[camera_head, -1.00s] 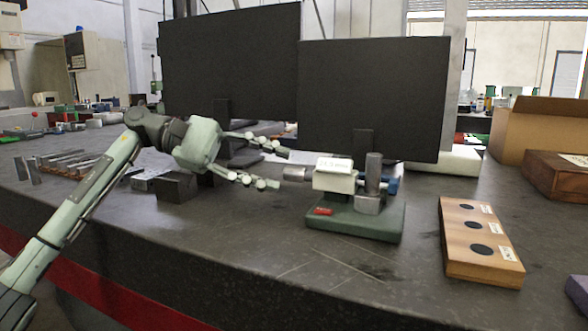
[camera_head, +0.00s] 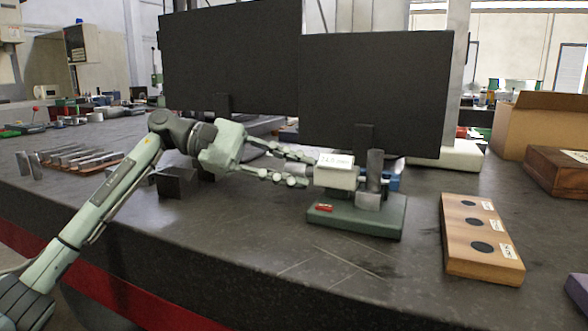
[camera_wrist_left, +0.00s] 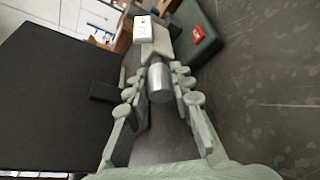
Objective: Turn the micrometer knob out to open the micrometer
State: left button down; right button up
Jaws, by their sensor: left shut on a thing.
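The micrometer (camera_head: 335,172) has a pale body with a small white readout and sits on a green stand (camera_head: 358,216) with a red tag. A grey metal cylinder stands upright in its gap (camera_head: 375,172). My left gripper (camera_head: 310,170) reaches in from the left and is shut on the micrometer knob, which the fingers mostly hide in the head view. In the left wrist view the silver knob (camera_wrist_left: 160,82) lies between the two fingers, with the micrometer body (camera_wrist_left: 153,42) beyond it. My right gripper is not in view.
Two black monitors (camera_head: 376,90) stand behind the micrometer. A wooden board (camera_head: 480,240) with dark round recesses lies to the right, near a cardboard box (camera_head: 540,128). Metal bars (camera_head: 80,156) and dark blocks (camera_head: 176,182) lie to the left. The front bench surface is clear.

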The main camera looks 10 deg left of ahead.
pick_arm(q)
jog(key=shift+r, duration=0.1)
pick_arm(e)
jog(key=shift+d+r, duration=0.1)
pick_arm(q)
jog(key=shift+n+g+p, duration=0.3)
jog(key=shift+n, duration=0.3)
jog(key=shift+r+n+g+y+p, duration=0.1)
jog(key=shift+n+g+y+p, duration=0.55)
jog(key=shift+n+p, duration=0.4)
jog(key=shift+n+g, duration=0.75)
jog(key=shift+n, duration=0.2)
jog(key=shift+w+n+g, duration=0.1)
jog(key=shift+n+g, duration=0.3)
jog(key=shift+n, duration=0.3)
jog(key=shift+n+g+y, duration=0.35)
jog(key=shift+n+g, duration=0.35)
jog(key=shift+n, duration=0.1)
jog(key=shift+n+g+p, duration=0.3)
jog(key=shift+n+g, duration=0.5)
jog(key=shift+n, duration=0.5)
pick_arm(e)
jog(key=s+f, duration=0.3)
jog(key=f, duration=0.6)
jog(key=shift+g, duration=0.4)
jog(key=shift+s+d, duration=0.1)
